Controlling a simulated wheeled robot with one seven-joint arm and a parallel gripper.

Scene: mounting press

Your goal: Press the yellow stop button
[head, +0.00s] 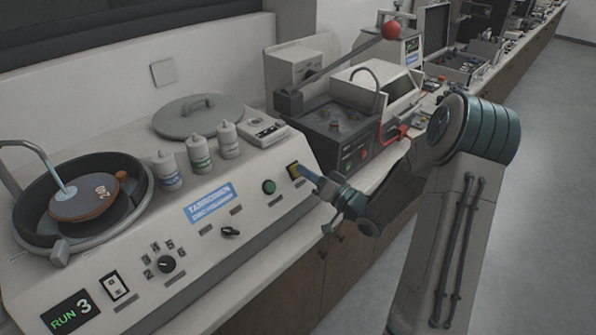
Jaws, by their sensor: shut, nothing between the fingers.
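The yellow stop button (293,170) is a small square on the right end of the sloped front panel of the white machine (262,212). My gripper (304,171) is shut and empty, with its blue-grey tips right at the button's right edge. I cannot tell whether the tips touch the button or stop just short of it. A round green button (268,187) sits to the left of the yellow one. The display (71,312) at the lower left of the panel reads "RUN 3".
A round bowl with a disc (84,197) sits open at the machine's left. Several white bottles (199,153) and a grey lid (198,117) stand on its top. A dark press (340,133) with a red-ball lever (391,30) stands behind my gripper. Open floor (549,170) lies to the right.

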